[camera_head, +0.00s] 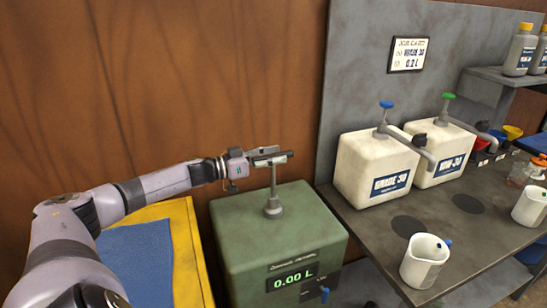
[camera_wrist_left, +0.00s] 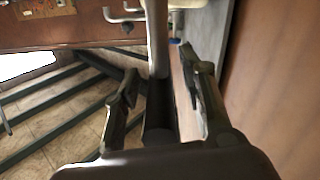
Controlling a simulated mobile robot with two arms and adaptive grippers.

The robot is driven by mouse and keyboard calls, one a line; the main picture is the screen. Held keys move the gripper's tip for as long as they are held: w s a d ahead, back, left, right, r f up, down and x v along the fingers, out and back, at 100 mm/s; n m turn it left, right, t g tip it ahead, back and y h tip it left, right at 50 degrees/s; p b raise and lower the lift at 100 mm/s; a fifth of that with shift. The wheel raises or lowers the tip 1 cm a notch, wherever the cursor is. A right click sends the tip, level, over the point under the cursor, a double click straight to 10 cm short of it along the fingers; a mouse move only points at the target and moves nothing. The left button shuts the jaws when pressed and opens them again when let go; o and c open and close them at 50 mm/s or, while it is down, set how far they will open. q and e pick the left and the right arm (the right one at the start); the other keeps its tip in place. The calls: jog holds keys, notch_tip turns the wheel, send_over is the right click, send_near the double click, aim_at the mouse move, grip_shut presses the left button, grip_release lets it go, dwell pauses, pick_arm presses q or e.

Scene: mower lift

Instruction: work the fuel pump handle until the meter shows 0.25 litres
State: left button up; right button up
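A green fuel pump box (camera_head: 240,245) stands at lower centre in the head view. Its meter (camera_head: 293,282) reads 0.00 L. A grey post (camera_head: 273,192) rises from its top and carries a dark horizontal handle bar (camera_head: 290,154). My left gripper (camera_head: 270,156) is at the handle, with its fingers on either side of it. In the left wrist view the dark bar (camera_wrist_left: 160,115) lies between the spread fingers of my gripper (camera_wrist_left: 163,90), with gaps showing beside it. The pale post (camera_wrist_left: 157,40) shows beyond. My right gripper is not in view.
At right, a grey bench (camera_head: 375,222) holds two white oil containers (camera_head: 365,175) with pumps and white jugs (camera_head: 424,262). A brown wall (camera_head: 200,80) is close behind.

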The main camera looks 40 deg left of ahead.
pick_arm(q)
jog(key=shift+c, duration=0.3)
grip_shut()
jog(key=shift+f, duration=0.1)
dwell(0.5)
